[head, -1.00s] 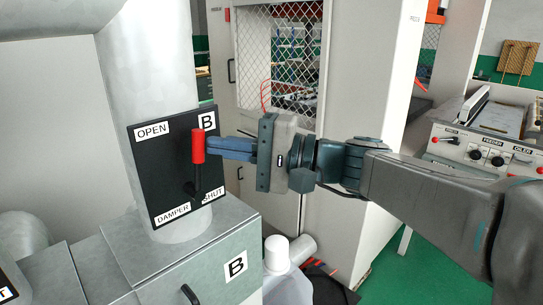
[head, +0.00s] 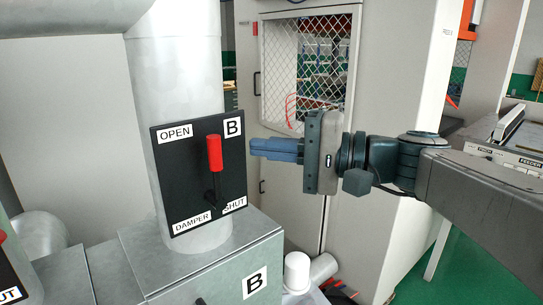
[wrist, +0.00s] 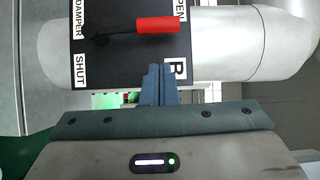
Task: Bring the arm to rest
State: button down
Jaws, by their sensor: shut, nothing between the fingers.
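My gripper (head: 252,149) is shut and empty, its blue fingers pointing left in the head view. Its tips are to the right of the black damper panel B (head: 178,190), with a small gap showing in the picture. The panel's red-handled lever (head: 215,155) points up, tilted slightly, and my fingers are apart from it. In the wrist view my gripper (wrist: 159,68) shows with its fingers together, and the red handle (wrist: 158,25) lies beyond the tips.
A tall cabinet with a mesh window (head: 310,65) is behind my gripper. Another red handle (head: 3,237) shows at the lower left. A machine with a feeder label (head: 525,165) is at the right.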

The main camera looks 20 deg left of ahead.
jog(key=w+d+b, duration=0.1)
jog(key=d+b, duration=0.1)
jog(key=d, duration=0.8)
jog(key=s+d+f+m+t+h, duration=0.15)
jog(key=d+f+h, duration=0.35)
jog(key=f, duration=0.6)
jog(key=s+d+f+m+t+h, duration=0.15)
jog(key=d+f+h, duration=0.25)
jog(key=f, duration=0.7)
jog(key=s+d+f+n+t+h, duration=0.1)
jog(key=s+d+f+t+h, duration=0.1)
jog(key=d+f+h, duration=0.6)
jog(key=s+d+f, duration=0.1)
jog(key=d+f, duration=0.2)
jog(key=d, duration=0.4)
jog(key=shift+f+h, duration=0.15)
jog(key=shift+h, duration=0.15)
jog(key=shift+s+a, duration=0.1)
jog(key=shift+a, duration=0.05)
